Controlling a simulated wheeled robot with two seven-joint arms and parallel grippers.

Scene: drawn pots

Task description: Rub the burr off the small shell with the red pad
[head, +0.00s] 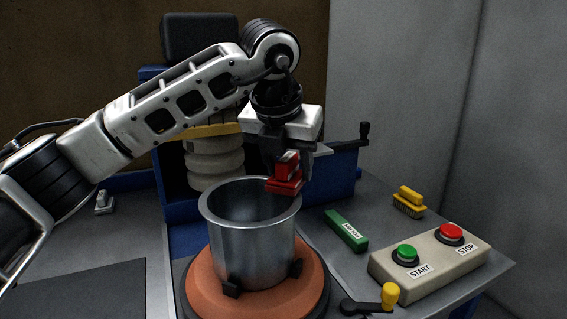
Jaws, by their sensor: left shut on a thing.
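My left gripper (284,160) points down and is shut on the red pad (285,186). It holds the pad at the right rear rim of a metal shell (252,245). From this view I cannot tell whether the pad touches the rim. The shell stands upright and open at the top on a round orange turntable (203,291), with dark clamps at its foot. I cannot make out a burr on the rim; the pad covers part of it. My right gripper is not in view.
A green block (346,231), a yellow brush (409,203) and a control box (430,268) with START and STOP buttons lie to the right. A yellow-knobbed lever (389,295) is at the front. A blue machine frame (335,180) stands behind the shell.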

